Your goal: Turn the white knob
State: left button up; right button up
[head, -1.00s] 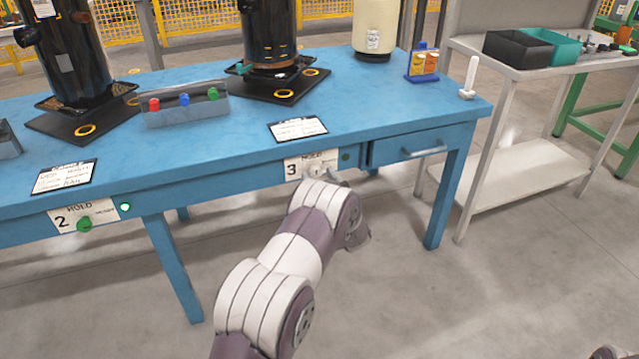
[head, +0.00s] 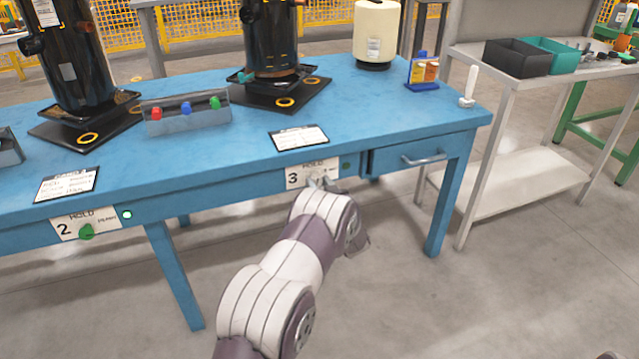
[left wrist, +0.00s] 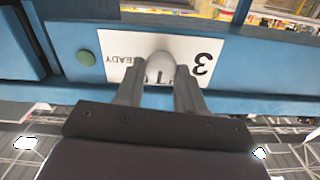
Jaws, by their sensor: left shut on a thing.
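The white knob (left wrist: 161,66) sits on the white label plate marked 3 (left wrist: 200,58), which appears upside down in the left wrist view. This plate (head: 299,173) is on the front edge of the blue table in the head view, left of the drawer. My left gripper (left wrist: 161,80) is shut on the knob, one finger on each side of it. In the head view, my left gripper (head: 324,183) is at the plate, and the knob is hard to make out there. My right gripper is not in view.
A dark green lamp (left wrist: 86,58) is beside the plate. A drawer (head: 415,153) with a handle is to its right in the head view. Plate 2 (head: 72,223) has a green knob (head: 86,232). Black compressors (head: 76,65) stand on the table (head: 220,148). Floor below is clear.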

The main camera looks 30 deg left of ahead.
pick_arm(q)
jog(key=m+p, duration=0.2)
jog(key=m, duration=0.1)
jog(key=shift+r+p, duration=0.1)
jog(key=shift+p, duration=0.25)
jog(key=m+p, duration=0.2)
jog(key=m, duration=0.3)
jog(key=shift+d, duration=0.1)
jog(key=m, duration=0.1)
jog(key=m+p, duration=0.1)
jog(key=m, duration=0.2)
jog(key=shift+w+f+p, duration=0.1)
jog(key=shift+f+p, duration=0.15)
jog(key=shift+p, duration=0.15)
jog(key=m+p, duration=0.1)
jog(key=m, duration=0.3)
jog(key=shift+f, duration=0.15)
jog(key=shift+m, duration=0.5)
jog(key=o, duration=1)
